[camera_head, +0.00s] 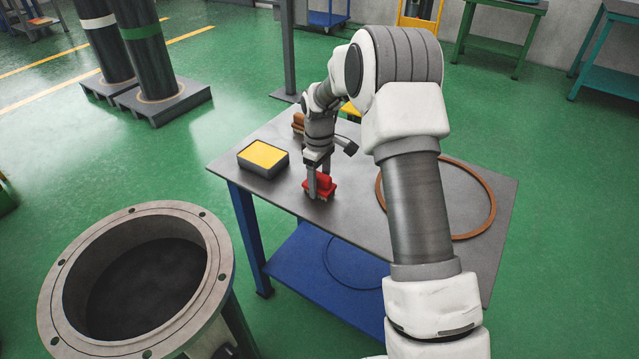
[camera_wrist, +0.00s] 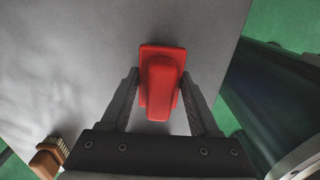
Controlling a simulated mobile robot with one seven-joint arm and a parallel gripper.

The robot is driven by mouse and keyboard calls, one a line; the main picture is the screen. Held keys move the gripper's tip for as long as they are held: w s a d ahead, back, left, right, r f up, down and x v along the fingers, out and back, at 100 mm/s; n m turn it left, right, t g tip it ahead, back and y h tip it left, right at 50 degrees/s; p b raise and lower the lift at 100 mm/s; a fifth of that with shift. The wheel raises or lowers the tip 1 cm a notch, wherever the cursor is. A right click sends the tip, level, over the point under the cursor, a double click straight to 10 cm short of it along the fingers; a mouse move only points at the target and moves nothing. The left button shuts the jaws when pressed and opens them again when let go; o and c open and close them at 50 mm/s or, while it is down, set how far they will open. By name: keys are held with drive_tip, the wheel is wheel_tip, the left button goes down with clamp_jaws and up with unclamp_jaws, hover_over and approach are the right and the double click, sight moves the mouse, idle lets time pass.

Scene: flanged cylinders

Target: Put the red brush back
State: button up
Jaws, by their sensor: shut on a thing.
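The red brush (camera_head: 325,183) is at the table's front left part, with a red block-shaped handle on a flat red base. It also shows in the wrist view (camera_wrist: 161,82), upright between my two fingers. My gripper (camera_head: 319,186) points down and is shut on the brush's handle. In the wrist view my gripper (camera_wrist: 157,90) has one finger on each side of the handle. The brush is at or very close to the grey table top (camera_head: 255,190); I cannot tell whether it touches. Its bristles are mostly hidden.
A grey box with a yellow top (camera_head: 263,156) stands left of the brush. A brown brush (camera_head: 298,122) lies behind, partly hidden by my arm. An orange-brown ring (camera_head: 478,183) lies on the right. A large flanged cylinder (camera_head: 215,250) stands front left, apart from the table.

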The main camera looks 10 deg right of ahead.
drive_tip(key=shift+f, duration=0.15)
drive_tip(key=o, duration=1.3)
